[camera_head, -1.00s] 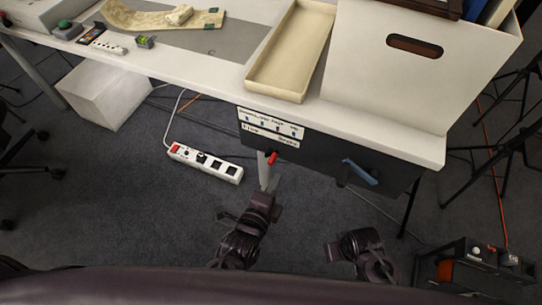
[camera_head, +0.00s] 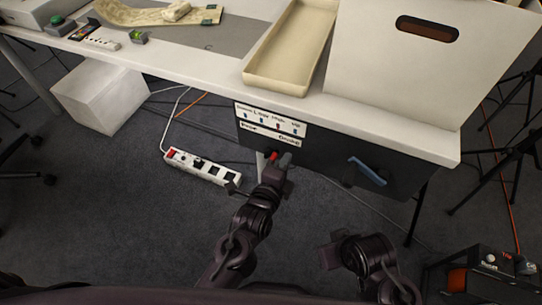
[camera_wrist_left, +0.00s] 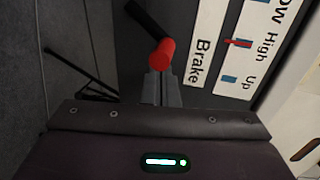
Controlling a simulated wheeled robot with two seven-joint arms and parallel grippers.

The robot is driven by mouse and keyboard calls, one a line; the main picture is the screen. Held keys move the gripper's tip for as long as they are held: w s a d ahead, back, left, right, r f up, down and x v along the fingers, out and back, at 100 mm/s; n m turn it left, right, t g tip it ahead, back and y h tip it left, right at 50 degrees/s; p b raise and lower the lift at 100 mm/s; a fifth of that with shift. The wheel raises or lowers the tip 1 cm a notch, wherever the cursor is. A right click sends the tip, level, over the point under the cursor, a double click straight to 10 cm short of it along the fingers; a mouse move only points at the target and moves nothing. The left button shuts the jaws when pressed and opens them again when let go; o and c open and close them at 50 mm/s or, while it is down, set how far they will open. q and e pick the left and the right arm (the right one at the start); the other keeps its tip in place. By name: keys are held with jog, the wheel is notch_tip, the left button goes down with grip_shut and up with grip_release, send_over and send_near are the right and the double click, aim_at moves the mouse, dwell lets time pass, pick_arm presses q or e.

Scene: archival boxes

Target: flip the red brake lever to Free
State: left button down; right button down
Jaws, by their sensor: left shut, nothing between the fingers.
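The brake lever has a red knob (camera_head: 273,156) on a dark shaft, below the Free and Brake label strip (camera_head: 268,133) on the dark front panel. In the left wrist view the red knob (camera_wrist_left: 162,54) is near the Brake label (camera_wrist_left: 203,60), its shaft running to the upper left. My left gripper (camera_head: 285,161) is shut and empty, right beside the knob. In the wrist view its fingertips (camera_wrist_left: 161,84) meet the knob's outline; I cannot tell whether they touch. My right gripper (camera_head: 328,252) hangs low, away from the panel; its jaws are unclear.
A blue handle (camera_head: 367,171) sticks out of the panel to the right. The white tabletop (camera_head: 400,125) overhangs above, with a beige tray (camera_head: 252,80) and a large white box (camera_head: 395,70). A power strip (camera_head: 205,166) lies on the floor at the left.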

pick_arm(q)
jog(key=shift+w+a+p, duration=0.3)
jog(key=shift+a, duration=0.6)
jog(key=shift+w+a+p, duration=0.25)
jog(key=shift+a+p, duration=0.05)
jog(key=shift+a, duration=0.6)
jog(key=shift+w+a+p, duration=0.3)
jog(key=shift+a, duration=0.6)
jog(key=s+p, duration=0.4)
jog(key=s, duration=0.3)
jog(key=shift+s, duration=0.15)
